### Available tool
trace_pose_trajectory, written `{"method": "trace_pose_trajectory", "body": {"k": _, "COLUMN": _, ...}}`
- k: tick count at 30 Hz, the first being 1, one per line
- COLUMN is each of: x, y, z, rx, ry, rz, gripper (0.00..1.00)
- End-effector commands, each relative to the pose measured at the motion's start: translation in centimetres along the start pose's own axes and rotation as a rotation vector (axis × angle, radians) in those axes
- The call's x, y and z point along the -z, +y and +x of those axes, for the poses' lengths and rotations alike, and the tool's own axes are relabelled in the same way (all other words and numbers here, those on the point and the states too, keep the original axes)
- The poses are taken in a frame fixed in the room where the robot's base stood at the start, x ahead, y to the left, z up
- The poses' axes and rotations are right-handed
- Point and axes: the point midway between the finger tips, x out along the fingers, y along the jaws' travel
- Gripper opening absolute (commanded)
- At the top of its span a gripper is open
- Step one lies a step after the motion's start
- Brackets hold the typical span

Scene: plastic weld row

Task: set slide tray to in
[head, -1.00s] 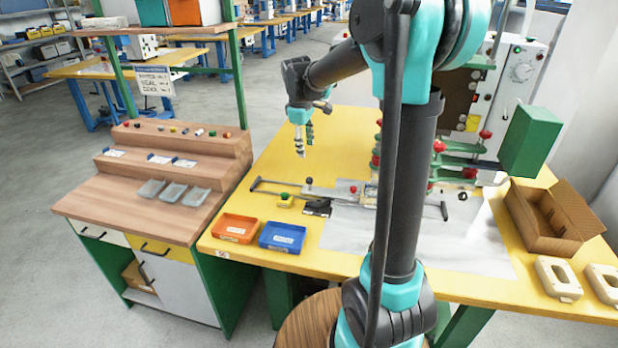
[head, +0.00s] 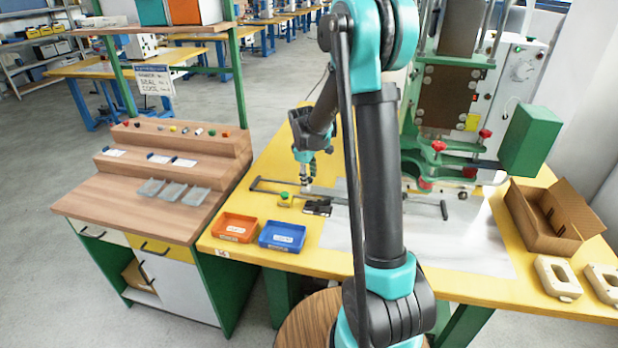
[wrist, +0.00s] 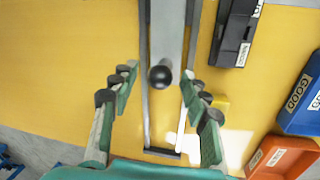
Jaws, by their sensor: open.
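The slide tray is a long pale plate running between two grey rails (head: 272,191) on the yellow table. It also shows in the wrist view (wrist: 171,35), with a round black knob (wrist: 160,76) near its end. My gripper (head: 306,180) is low over the left end of the slide in the head view. In the wrist view my gripper (wrist: 158,84) is open, its fingers on either side of the knob with gaps. Whether the fingertips reach down to knob height I cannot tell.
The green and white welding press (head: 465,110) stands at the back right. An orange bin (head: 235,228), a blue bin (head: 282,236), a small yellow box with a green button (head: 285,198) and a black device (head: 318,207) lie near the slide. A cardboard box (head: 550,217) is at right.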

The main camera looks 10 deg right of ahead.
Motion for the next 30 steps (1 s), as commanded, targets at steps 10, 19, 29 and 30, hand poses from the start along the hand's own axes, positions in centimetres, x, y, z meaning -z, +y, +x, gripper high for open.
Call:
{"method": "trace_pose_trajectory", "body": {"k": 10, "x": 0.0, "y": 0.0, "z": 0.1, "rx": 0.000, "ry": 0.000, "rz": 0.000, "gripper": 0.35}}
{"method": "trace_pose_trajectory", "body": {"k": 19, "x": 0.0, "y": 0.0, "z": 0.1, "rx": 0.000, "ry": 0.000, "rz": 0.000, "gripper": 0.00}}
{"method": "trace_pose_trajectory", "body": {"k": 29, "x": -0.7, "y": 0.1, "z": 0.1, "rx": 0.000, "ry": 0.000, "rz": 0.002, "gripper": 0.00}}
{"method": "trace_pose_trajectory", "body": {"k": 30, "x": -1.3, "y": 0.3, "z": 0.1, "rx": 0.000, "ry": -0.001, "rz": 0.003, "gripper": 0.00}}
